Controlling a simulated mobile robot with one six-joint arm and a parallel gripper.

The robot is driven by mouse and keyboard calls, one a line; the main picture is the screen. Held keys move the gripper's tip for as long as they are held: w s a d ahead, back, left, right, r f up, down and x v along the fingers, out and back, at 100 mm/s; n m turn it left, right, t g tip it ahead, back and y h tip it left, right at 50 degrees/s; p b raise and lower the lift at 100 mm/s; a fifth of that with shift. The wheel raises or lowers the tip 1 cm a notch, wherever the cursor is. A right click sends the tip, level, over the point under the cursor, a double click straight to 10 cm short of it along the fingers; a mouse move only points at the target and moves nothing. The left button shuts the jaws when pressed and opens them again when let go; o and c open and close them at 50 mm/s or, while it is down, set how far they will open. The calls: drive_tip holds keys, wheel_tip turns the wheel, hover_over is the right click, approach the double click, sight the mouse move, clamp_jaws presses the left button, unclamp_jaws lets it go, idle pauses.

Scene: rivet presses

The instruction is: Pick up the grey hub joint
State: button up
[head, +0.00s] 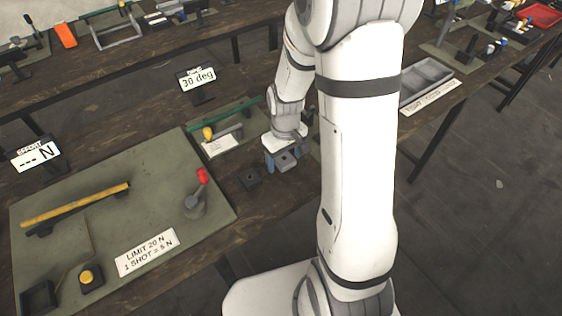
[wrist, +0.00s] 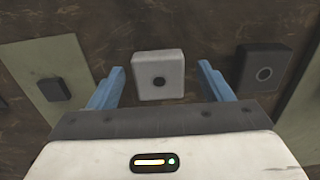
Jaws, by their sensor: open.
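The grey hub joint (wrist: 158,75) is a light grey block with rounded corners and a dark round hole in its face. In the wrist view it lies on the dark wooden bench, between and slightly beyond the blue fingertips of my gripper (wrist: 163,72). The gripper is open, with a visible gap on each side of the block. In the head view the grey block (head: 286,161) shows beneath my wrist, with a blue finger to its left. Part of it is hidden there by my gripper.
A dark square block with a round hole (wrist: 264,68) lies to the right in the wrist view. A smaller dark piece (wrist: 54,89) is on a green mat at left. A large green mat (head: 120,200) with a red-knobbed lever (head: 201,178) fills the bench's left side.

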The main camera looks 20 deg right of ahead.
drive_tip(key=c, duration=1.1)
